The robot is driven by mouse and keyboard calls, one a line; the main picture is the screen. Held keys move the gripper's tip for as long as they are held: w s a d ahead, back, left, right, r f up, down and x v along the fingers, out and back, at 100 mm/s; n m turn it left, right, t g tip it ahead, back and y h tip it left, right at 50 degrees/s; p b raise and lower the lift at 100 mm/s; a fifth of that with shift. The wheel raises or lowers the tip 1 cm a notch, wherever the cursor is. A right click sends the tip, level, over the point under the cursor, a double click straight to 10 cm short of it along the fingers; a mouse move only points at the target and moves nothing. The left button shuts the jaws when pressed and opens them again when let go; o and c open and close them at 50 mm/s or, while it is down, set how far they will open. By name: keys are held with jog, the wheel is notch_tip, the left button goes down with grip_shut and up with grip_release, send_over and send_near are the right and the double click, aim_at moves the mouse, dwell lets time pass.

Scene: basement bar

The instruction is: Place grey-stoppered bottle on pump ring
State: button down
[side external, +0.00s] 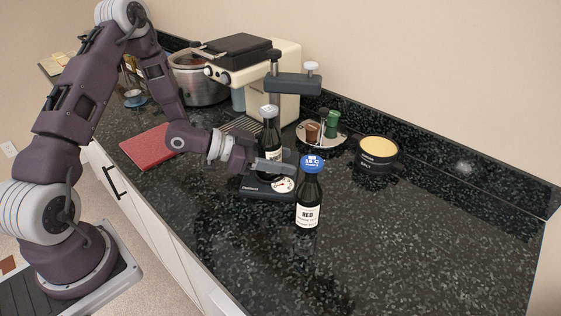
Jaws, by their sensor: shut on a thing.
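The grey-stoppered bottle (270,132) is dark, with a pale grey top, and stands upright in the side external view. My gripper (268,165) reaches in from the left, level with its lower part, and is shut on it. The fingers hide part of the lower bottle. The pump (257,188) is a black base with a round white gauge on its front right. The bottle is over the pump base. The ring is largely hidden by the gripper and bottle, so I cannot tell whether the bottle touches it.
A blue-capped bottle (308,205) labelled RED stands close in front, right of the pump. Behind are a cream coffee machine (262,62), a plate (338,139) with a brown and a green item, and a black tub (376,160). A red board (147,147) lies left. The right counter is clear.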

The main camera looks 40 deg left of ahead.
jog(key=shift+f, duration=0.25)
jog(key=c, duration=0.7)
grip_release()
jog(key=shift+f, duration=0.15)
jog(key=shift+o, duration=0.2)
jog(key=shift+s+a+r, duration=0.2)
jog(key=shift+r, duration=0.05)
jog(key=v, duration=1.1)
jog(key=shift+a, duration=0.2)
